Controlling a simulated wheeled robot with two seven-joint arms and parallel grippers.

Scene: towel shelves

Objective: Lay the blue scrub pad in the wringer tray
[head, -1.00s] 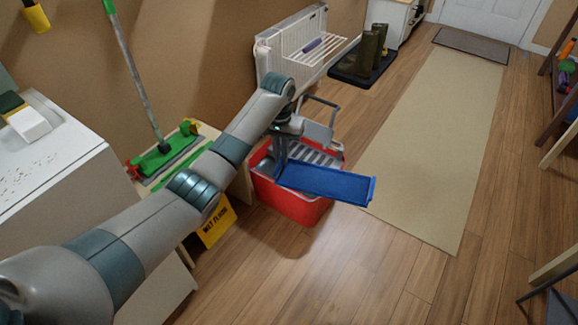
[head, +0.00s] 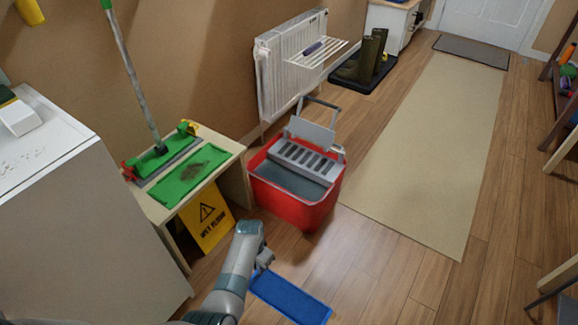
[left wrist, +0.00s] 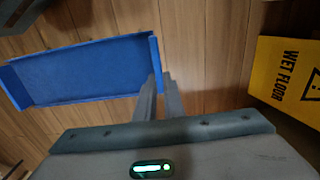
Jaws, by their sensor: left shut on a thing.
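The blue scrub pad (head: 290,299) is a flat blue rectangle, held out over the wood floor in front of the red bucket. The pad is apart from the bucket, nearer to me. My right gripper is not in view.
A low wooden bench (head: 236,184) with green mop pads stands left of the bucket. A yellow wet floor sign (head: 210,222) leans at it and shows in the left wrist view. A radiator (head: 272,78) is behind. Floor right of the bucket is clear to a beige runner (head: 430,150).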

